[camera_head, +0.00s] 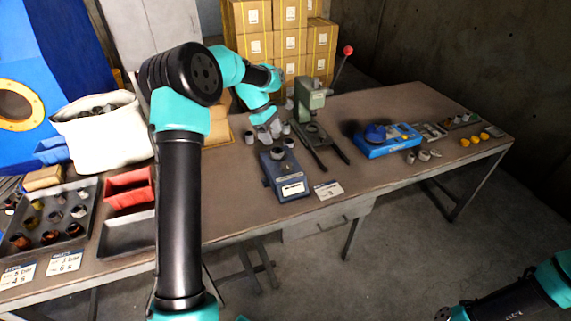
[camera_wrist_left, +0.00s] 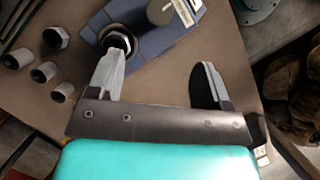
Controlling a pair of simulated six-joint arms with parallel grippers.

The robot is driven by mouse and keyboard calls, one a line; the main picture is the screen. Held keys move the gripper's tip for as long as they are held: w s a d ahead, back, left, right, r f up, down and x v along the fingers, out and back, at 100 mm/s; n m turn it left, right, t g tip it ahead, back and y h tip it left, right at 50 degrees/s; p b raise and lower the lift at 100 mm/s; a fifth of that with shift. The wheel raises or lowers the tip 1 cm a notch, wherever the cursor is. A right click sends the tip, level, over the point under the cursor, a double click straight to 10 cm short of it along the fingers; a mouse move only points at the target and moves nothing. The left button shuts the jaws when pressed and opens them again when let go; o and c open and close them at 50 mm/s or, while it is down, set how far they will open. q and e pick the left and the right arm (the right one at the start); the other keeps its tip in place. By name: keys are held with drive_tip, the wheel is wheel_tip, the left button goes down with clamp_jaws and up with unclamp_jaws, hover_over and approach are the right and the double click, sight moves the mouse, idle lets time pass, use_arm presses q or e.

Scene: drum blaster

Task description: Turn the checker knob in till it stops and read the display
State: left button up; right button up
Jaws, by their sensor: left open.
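The checker (camera_head: 287,175) is a blue-grey box on the bench, with a white display (camera_head: 292,188) on its near face; the figures are too small to read. In the left wrist view the checker (camera_wrist_left: 185,35) shows a round grey knob (camera_wrist_left: 160,12) and a dark round fitting (camera_wrist_left: 118,40). My left gripper (camera_head: 266,137) is just behind and above the checker. In its wrist view the left gripper (camera_wrist_left: 157,64) is open and empty. One finger overlaps the edge of the dark fitting; I cannot tell if they touch.
A green press (camera_head: 309,100) with a red-ended lever stands behind the checker. Several grey sleeves (camera_wrist_left: 42,72) lie beside it. A blue device (camera_head: 388,140) is to the right, a red bin (camera_head: 129,188) and parts tray (camera_head: 50,215) to the left. A label card (camera_head: 328,190) lies in front.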

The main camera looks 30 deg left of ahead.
sight(286, 165)
use_arm(q)
drive_tip(key=x, duration=1.3)
drive_tip(key=shift+d+f, duration=0.15)
drive_tip(key=shift+f, duration=0.15)
drive_tip(key=shift+c, duration=0.4)
drive_tip(key=c, duration=0.8)
